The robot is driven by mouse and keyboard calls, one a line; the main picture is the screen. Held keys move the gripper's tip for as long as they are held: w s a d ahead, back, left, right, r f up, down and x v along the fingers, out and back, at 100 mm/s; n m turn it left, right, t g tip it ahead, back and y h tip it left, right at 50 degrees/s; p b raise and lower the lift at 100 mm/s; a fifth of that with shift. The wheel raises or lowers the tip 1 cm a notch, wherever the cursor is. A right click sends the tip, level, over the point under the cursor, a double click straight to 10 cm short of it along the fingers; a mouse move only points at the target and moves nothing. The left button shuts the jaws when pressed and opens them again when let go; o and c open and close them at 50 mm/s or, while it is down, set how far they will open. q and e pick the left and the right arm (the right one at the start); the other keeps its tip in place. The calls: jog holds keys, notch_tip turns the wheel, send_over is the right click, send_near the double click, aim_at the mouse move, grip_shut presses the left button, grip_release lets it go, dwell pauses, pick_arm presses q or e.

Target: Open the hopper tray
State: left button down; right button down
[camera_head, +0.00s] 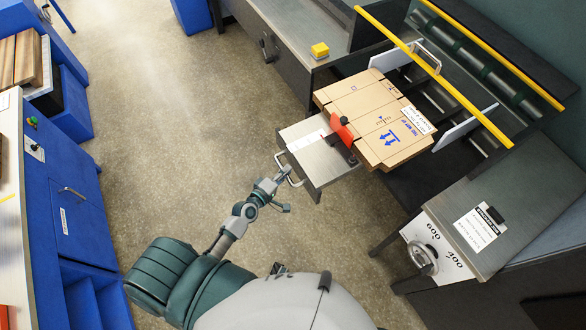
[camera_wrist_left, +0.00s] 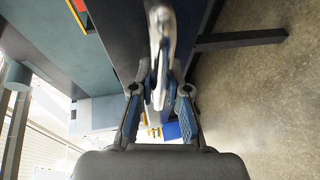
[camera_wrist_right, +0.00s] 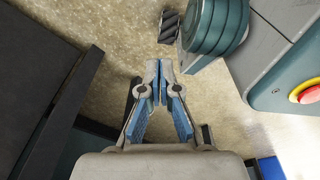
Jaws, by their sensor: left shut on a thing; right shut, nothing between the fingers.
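The hopper tray (camera_head: 325,172) is a grey metal tray that juts out from the machine in the head view, below the flat cardboard (camera_head: 372,110). A silvery bar handle (camera_head: 289,168) sits on its near-left front. My left gripper (camera_head: 281,178) is at this handle and shut on it. In the left wrist view the handle (camera_wrist_left: 160,35) runs between the fingers of my left gripper (camera_wrist_left: 158,92). My right gripper (camera_wrist_right: 160,72) is shut and empty in the right wrist view, above the floor and apart from the tray.
An orange-red guide (camera_head: 341,130) stands at the tray's back edge against the cardboard. A yellow block (camera_head: 320,50) sits on the grey counter behind. A dial panel (camera_head: 430,244) is at the lower right, and blue cabinets (camera_head: 75,190) at the left. Open floor lies between.

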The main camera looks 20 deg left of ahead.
pick_arm(q)
jog(key=shift+s+a+f, duration=0.1)
jog(key=shift+s+f, duration=0.1)
jog(key=shift+s, duration=0.1)
jog(key=shift+s+a, duration=0.2)
jog(key=shift+a, duration=0.05)
jog(key=c, duration=1.2)
grip_release()
jog(key=shift+c, duration=0.2)
jog(key=shift+o, duration=0.5)
jog(key=shift+w, duration=0.1)
jog(key=v, duration=1.2)
pick_arm(e)
jog(key=shift+s+a, duration=0.4)
jog(key=shift+s, duration=0.1)
